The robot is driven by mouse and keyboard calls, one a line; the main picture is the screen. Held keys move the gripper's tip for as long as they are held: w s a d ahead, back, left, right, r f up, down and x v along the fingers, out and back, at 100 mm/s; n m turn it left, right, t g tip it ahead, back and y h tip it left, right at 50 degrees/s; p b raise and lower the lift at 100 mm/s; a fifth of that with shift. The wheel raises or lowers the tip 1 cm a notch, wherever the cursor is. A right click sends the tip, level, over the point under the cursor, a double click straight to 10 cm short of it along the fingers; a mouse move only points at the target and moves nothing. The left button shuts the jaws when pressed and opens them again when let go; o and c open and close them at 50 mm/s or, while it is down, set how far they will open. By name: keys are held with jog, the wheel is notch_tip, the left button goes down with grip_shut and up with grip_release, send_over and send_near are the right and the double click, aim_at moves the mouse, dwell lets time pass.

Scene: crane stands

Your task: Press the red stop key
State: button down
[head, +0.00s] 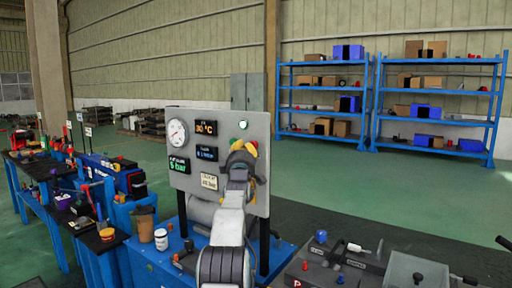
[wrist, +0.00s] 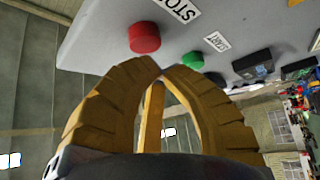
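The red stop key (wrist: 145,37) is a round button on the grey panel (wrist: 95,40), beside a STOP label, in the wrist view. A green key (wrist: 193,61) with a START label sits to its right. My gripper (wrist: 160,71) has its yellow fingers brought together at the tips, with nothing between them. The tips appear just below the red key in the picture, apart from it. In the head view my gripper (head: 243,147) is in front of the right part of the panel (head: 216,117). It hides part of the panel, and I cannot make out the red key clearly there.
The panel carries a round gauge (head: 177,133) and several displays at left. A blue workbench (head: 95,265) with cups and tools is at left. A grey fixture (head: 340,268) is at right. Blue shelves (head: 375,110) with boxes stand far behind, across open green floor.

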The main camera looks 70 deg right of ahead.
jog(key=c, duration=1.9)
grip_release()
jog(key=shift+c, duration=0.2)
jog(key=shift+d+r+p, duration=0.1)
jog(key=shift+d+p, duration=0.1)
jog(key=shift+p, duration=0.35)
grip_shut()
jog(key=shift+s+d+p, duration=0.2)
jog(key=shift+d+p, duration=0.5)
jog(key=shift+p, duration=0.65)
jog(key=shift+a+f+b, duration=0.25)
jog(key=shift+a+b, duration=0.05)
jog(key=shift+b, duration=0.4)
jog(key=shift+w+a+b, duration=0.1)
jog(key=shift+a+b, duration=0.1)
jog(key=shift+b, duration=0.25)
jog(key=shift+w+a+r+b, duration=0.1)
jog(key=shift+a+b, duration=0.3)
jog(key=shift+b, duration=0.15)
